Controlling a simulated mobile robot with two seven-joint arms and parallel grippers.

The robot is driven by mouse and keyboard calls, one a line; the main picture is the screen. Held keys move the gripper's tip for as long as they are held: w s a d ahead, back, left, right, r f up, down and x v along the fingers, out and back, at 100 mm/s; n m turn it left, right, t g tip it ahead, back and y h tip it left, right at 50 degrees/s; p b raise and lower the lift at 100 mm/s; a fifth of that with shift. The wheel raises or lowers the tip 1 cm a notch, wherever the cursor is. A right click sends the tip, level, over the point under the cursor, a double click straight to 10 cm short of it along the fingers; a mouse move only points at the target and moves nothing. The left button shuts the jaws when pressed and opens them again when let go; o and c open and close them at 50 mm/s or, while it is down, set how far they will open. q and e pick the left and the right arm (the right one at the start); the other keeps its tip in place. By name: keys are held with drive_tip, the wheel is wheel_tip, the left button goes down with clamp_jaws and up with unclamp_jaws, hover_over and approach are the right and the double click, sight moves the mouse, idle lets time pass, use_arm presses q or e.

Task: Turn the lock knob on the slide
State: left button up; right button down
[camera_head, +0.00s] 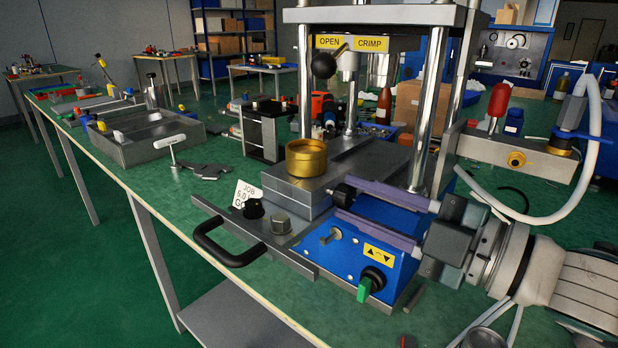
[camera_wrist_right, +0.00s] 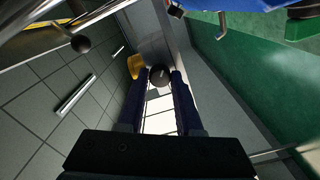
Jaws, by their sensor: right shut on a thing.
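The slide of the press is a grey metal block (camera_head: 300,190) that carries a gold round die (camera_head: 306,158). A black knob (camera_head: 342,195) sits at its right side, above the blue housing (camera_head: 375,240). My right gripper (camera_head: 341,200) comes in from the right, its two purple fingers shut on this knob. In the right wrist view the dark round knob (camera_wrist_right: 160,76) shows between the fingertips (camera_wrist_right: 159,78); the gold die (camera_wrist_right: 134,66) is just left of it. The knob's turn angle cannot be told. My left gripper is not in view.
A second black knob (camera_head: 254,208) and a black pull handle (camera_head: 230,247) are at the front. A green switch (camera_head: 365,290) is on the blue housing. The press lever's black ball (camera_head: 324,65) hangs above; a steel column (camera_head: 428,110) stands behind my fingers. A tray (camera_head: 150,140) lies left.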

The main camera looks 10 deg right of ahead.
drive_tip(key=shift+m+p, duration=0.5)
drive_tip(key=shift+m, duration=1.5)
drive_tip(key=c, duration=0.6)
unclamp_jaws()
drive_tip(key=v, duration=1)
drive_tip(key=shift+p, duration=0.3)
